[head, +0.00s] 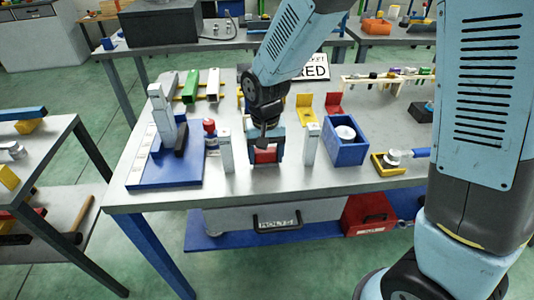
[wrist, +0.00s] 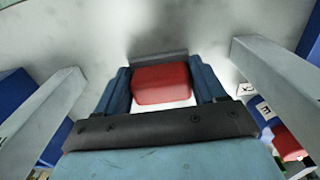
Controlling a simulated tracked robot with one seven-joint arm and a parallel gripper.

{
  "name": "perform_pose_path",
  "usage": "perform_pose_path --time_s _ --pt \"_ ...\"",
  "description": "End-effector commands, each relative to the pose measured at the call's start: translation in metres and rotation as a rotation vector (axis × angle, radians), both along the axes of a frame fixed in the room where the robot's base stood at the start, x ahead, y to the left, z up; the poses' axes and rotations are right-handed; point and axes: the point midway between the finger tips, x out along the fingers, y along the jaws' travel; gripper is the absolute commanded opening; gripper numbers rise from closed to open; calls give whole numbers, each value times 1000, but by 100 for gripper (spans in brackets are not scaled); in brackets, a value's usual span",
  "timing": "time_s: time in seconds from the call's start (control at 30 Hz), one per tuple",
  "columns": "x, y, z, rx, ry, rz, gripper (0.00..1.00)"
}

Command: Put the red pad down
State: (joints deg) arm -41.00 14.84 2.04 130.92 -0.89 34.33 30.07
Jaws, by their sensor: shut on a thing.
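The red pad (wrist: 161,84) sits between the two blue fingers of my gripper (wrist: 163,88) in the wrist view, and my gripper is shut on it. In the head view the red pad (head: 265,156) shows low between the fingers of my gripper (head: 266,152), near the front edge of the metal workbench (head: 330,182). I cannot tell whether the pad touches the bench top. A white upright post (head: 226,150) stands to the left of my gripper and another white post (head: 310,144) to its right, both apart from it.
A red-capped bottle (head: 210,132) and a blue base with a grey column (head: 165,170) stand on the left. A blue bin (head: 346,150) and a yellow tray (head: 386,168) stand on the right. Bare bench shows along the front edge.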

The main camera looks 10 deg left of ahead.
Motion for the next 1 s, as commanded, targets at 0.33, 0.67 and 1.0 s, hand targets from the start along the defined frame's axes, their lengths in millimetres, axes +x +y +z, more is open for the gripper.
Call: perform_pose_path --time_s 0.33,0.67,1.0 --pt "0 0 -1 0 -1 0 78" --pt "0 0 -1 0 -1 -1 96" --pt "1 0 21 3 -3 -1 96"
